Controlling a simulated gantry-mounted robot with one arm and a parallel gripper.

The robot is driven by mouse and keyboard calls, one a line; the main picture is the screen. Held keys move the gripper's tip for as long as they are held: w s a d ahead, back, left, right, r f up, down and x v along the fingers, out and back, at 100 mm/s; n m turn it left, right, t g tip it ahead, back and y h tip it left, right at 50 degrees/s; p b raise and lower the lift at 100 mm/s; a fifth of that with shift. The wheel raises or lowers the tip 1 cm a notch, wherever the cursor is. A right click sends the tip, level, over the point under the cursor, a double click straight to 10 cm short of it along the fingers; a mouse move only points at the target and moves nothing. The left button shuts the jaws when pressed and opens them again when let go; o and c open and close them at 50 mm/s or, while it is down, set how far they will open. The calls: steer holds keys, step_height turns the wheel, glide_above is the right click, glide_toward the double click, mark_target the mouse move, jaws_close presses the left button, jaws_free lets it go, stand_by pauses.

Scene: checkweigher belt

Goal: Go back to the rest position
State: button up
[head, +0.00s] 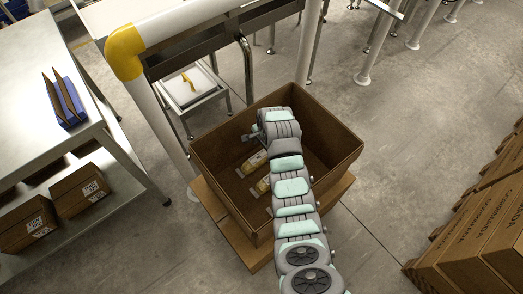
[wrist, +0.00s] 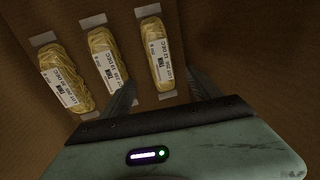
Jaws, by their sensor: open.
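My arm reaches down into a large open brown box (head: 342,152) in the head view. My gripper (wrist: 163,90) is open in the wrist view, its two dark fingers apart. Three clear packs with yellow contents and white labels lie in a row on the box floor: a left pack (wrist: 66,76), a middle pack (wrist: 107,58) and a right pack (wrist: 157,50). The right pack shows in the gap between the fingers; I cannot tell whether they touch it. In the head view two packs show, one (head: 254,161) behind the other (head: 263,185), and my arm hides part of the box.
A white post with a yellow elbow (head: 124,52) and a curved metal rail (head: 247,70) stand close behind the box. A steel table (head: 35,65) with a blue bin (head: 70,105) is at left. Stacked cartons (head: 480,225) stand at right. Floor between is clear.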

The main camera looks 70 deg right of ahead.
steer(key=shift+s+r, duration=0.15)
steer(key=shift+r, duration=0.8)
